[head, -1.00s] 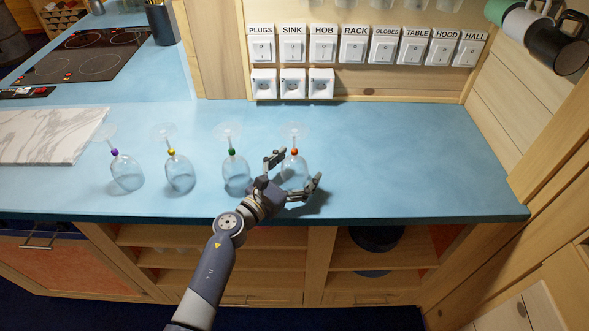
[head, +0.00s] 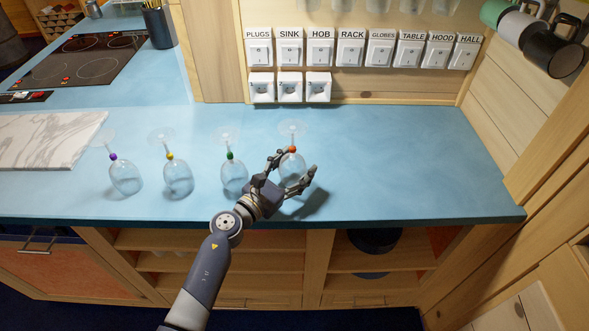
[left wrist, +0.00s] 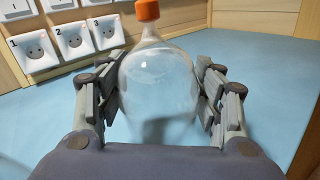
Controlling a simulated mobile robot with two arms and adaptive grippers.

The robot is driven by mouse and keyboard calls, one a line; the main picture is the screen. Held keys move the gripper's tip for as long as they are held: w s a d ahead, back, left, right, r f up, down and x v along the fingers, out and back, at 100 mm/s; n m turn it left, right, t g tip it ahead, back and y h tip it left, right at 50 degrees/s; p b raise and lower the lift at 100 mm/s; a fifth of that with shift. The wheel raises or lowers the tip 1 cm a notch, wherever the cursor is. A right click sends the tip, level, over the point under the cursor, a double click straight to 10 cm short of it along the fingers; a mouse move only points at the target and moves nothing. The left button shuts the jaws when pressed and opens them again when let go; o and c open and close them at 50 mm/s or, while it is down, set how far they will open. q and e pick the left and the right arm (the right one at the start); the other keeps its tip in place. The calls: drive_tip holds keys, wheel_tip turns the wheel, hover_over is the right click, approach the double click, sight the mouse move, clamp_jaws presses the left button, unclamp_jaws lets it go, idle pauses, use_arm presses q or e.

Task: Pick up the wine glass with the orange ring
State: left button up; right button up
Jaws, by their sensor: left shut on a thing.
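The wine glass with the orange ring (head: 292,149) is upside down, foot up and bowl down, at the right end of a row of similar glasses. My left gripper (head: 297,163) is shut around its bowl, one finger on each side. In the left wrist view the clear bowl (left wrist: 158,85) sits between the fingers of the gripper (left wrist: 160,92), with the orange ring (left wrist: 147,10) at the top edge. The rim is hard to see, so I cannot tell whether it clears the counter. My right gripper is not in view.
Upside-down glasses with a green ring (head: 230,155), yellow ring (head: 169,156) and purple ring (head: 113,157) stand to the left on the blue counter (head: 420,170). The counter is clear to the right. Labelled switches (head: 350,50) and sockets (head: 290,88) are on the wall behind.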

use_arm(q)
wheel_tip(320, 180, up, 2)
drive_tip(key=s+a, duration=0.2)
drive_tip(key=s, duration=0.5)
drive_tip(key=s+a+r, duration=0.1)
drive_tip(key=s+a, duration=0.2)
drive_tip(key=s, duration=0.5)
drive_tip(key=shift+s, duration=0.15)
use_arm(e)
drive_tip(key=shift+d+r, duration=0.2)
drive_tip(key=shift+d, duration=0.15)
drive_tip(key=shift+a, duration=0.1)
